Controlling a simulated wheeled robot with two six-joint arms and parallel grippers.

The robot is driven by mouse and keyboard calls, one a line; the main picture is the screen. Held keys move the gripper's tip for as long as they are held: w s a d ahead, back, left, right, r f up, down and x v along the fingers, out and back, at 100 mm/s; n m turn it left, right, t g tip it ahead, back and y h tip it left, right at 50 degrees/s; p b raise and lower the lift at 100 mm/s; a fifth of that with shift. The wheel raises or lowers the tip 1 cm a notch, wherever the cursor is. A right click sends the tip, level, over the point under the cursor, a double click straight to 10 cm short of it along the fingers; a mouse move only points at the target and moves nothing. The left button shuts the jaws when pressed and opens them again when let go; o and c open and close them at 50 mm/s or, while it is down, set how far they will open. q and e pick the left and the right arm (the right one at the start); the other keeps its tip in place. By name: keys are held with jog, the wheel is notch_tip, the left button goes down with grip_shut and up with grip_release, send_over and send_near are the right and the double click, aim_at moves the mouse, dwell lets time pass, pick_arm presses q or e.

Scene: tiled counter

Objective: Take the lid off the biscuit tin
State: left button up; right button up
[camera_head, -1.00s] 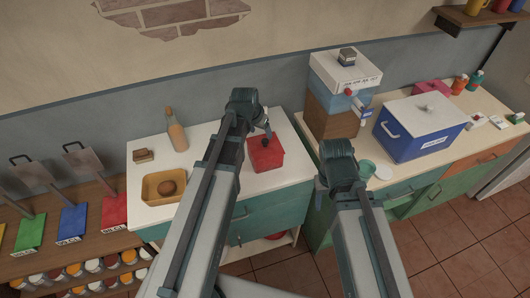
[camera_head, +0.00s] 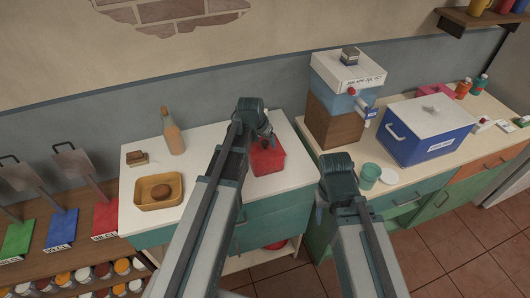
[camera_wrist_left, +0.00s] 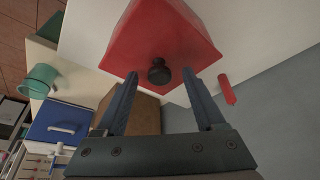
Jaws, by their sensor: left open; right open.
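The biscuit tin (camera_head: 272,163) is a red box on the white counter, partly hidden by my left gripper in the head view. In the left wrist view its red lid (camera_wrist_left: 150,35) fills the upper middle, with a round black knob (camera_wrist_left: 159,72) on it. My left gripper (camera_head: 267,136) is open over the tin. In the left wrist view its two fingers (camera_wrist_left: 160,73) stand on either side of the knob, apart from it; depth is unclear. My right gripper (camera_head: 322,208) is open and empty, in front of the gap between the counters.
A yellow tray (camera_head: 146,204) with a round brown item, a bottle (camera_head: 173,133) and a small brown block (camera_head: 137,157) stand left of the tin. A stacked box tower (camera_head: 335,125), a blue cooler (camera_head: 421,133) and a teal cup (camera_head: 370,172) are to the right.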

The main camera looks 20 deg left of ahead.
pick_arm(q)
jog(key=shift+r, duration=0.1)
grip_shut()
dwell(0.4)
